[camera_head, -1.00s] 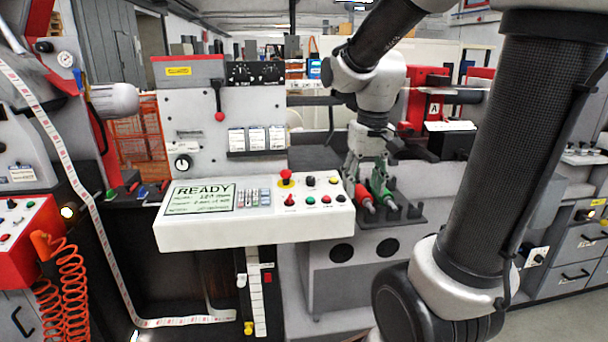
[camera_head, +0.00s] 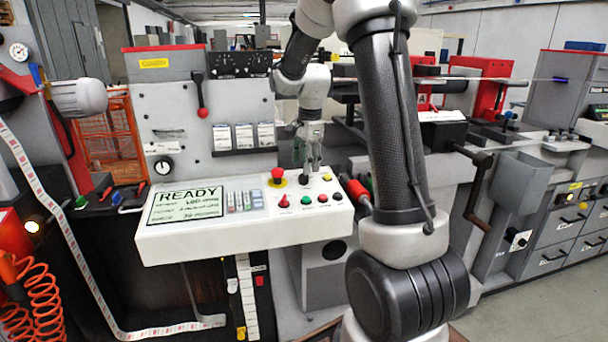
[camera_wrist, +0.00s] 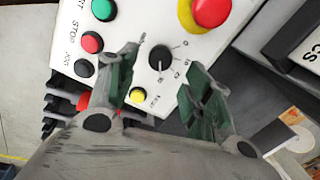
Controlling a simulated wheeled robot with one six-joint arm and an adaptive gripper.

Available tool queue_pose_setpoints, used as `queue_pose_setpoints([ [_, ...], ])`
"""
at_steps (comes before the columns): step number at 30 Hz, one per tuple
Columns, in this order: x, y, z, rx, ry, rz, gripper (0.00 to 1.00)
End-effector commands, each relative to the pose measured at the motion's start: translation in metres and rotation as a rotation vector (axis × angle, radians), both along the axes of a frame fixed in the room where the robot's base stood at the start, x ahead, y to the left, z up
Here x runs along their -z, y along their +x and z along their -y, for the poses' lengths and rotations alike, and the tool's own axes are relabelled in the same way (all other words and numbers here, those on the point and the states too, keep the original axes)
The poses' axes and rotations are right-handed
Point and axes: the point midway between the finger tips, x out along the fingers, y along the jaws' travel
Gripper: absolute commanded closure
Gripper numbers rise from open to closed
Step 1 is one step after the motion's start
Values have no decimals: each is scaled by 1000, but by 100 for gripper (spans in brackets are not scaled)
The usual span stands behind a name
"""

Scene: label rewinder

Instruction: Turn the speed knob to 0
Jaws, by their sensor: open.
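The speed knob (camera_wrist: 161,60) is a small black round knob on the white control panel, with a printed scale including 0, 10, 20 and 30 beside it. My gripper (camera_wrist: 162,57) is open, with one green-padded finger on each side of the knob in the wrist view. I cannot tell whether the fingers touch it or how far above it they are. In the head view my gripper (camera_head: 312,166) points down over the right part of the panel (camera_head: 240,240), and the knob (camera_head: 303,180) is partly hidden by the fingers. The knob's exact setting is unclear.
A red emergency button on a yellow base (camera_wrist: 207,12) stands close to the knob. A yellow button (camera_wrist: 138,95) is also near. Green (camera_wrist: 104,9), red (camera_wrist: 92,42) and black (camera_wrist: 84,68) buttons line the panel. A READY display (camera_head: 187,203) is at the panel's left.

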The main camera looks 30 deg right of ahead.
Motion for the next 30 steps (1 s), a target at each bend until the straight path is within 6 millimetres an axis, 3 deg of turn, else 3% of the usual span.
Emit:
queue_pose_setpoints([
  [3,22,3,0,-1,0,-3,49],
  [9,44,6,0,-3,0,-1,49],
  [19,49,7,0,-3,0,1,49],
  [26,49,7,0,-3,0,0,91],
  [30,49,7,0,-4,-1,1,95],
])
